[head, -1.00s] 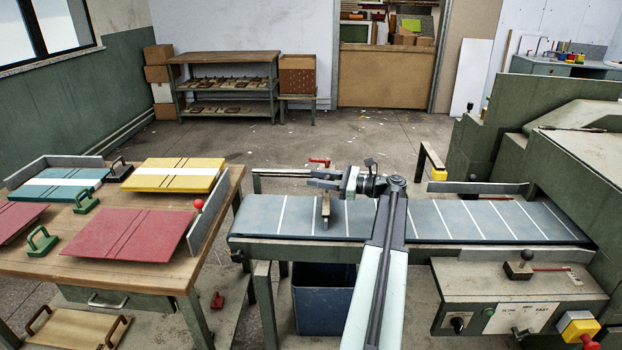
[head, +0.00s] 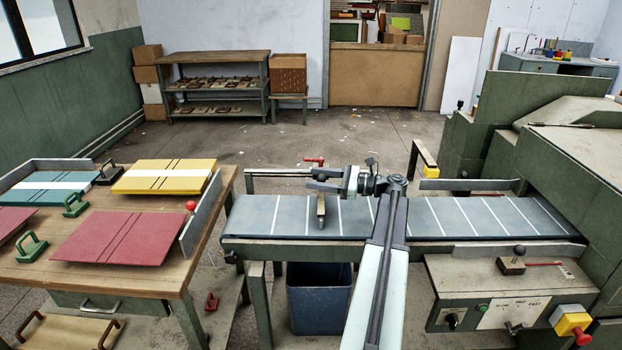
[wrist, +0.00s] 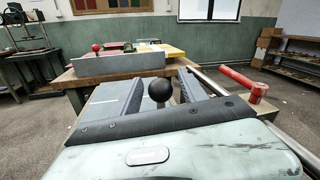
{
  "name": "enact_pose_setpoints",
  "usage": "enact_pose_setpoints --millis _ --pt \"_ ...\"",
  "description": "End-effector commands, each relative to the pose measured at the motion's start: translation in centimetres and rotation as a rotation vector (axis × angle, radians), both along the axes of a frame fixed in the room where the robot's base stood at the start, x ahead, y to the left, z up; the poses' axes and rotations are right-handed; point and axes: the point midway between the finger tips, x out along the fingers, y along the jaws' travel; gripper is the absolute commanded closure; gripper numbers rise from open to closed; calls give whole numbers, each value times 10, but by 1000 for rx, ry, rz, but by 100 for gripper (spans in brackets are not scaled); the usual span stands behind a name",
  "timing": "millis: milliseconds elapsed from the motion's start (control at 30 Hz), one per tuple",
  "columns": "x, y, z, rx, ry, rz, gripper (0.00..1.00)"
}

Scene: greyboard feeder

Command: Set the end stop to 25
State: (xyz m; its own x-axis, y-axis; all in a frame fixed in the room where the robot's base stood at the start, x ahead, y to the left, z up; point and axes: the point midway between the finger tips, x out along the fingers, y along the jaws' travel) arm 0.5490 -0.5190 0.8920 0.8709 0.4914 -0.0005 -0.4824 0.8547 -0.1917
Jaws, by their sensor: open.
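The end stop appears to be the narrow upright piece (head: 321,207) over the left part of the belt. A red lever (head: 315,160) shows behind it, at the rail on the belt's far side. My gripper (head: 311,180) is open and points left, just above and around the upright piece's top. In the wrist view a black ball knob (wrist: 160,90) shows between my open fingers (wrist: 158,86), and the red lever (wrist: 244,82) is to their right. I cannot tell if the fingers touch the knob. No scale number is readable.
The grey belt (head: 440,218) with white lines runs right into a green machine (head: 560,160). A wooden table (head: 160,275) with coloured boards stands at left. A control panel (head: 510,290) is at front right, and a blue bin (head: 320,300) is below the belt.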

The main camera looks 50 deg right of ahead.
Motion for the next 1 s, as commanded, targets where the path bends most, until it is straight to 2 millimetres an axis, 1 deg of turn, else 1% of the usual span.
enact_pose_setpoints --millis 33,100,200,333,633,667,700,767,867,967,1000 --pt "-9 -6 0 0 0 -2 50" --pt "-22 -13 0 0 1 -2 50" --pt "-36 -21 0 0 0 -1 50" --pt "-46 -26 0 0 0 1 50" --pt "-49 -28 0 0 0 1 50" --pt "-54 -32 0 0 0 -1 50" --pt "-65 -40 0 0 0 -4 50" --pt "-78 -46 0 0 -1 -3 50" --pt "-75 -43 0 0 -1 1 50" --pt "-66 -37 0 0 0 3 50" --pt "-60 -33 0 0 0 4 50"
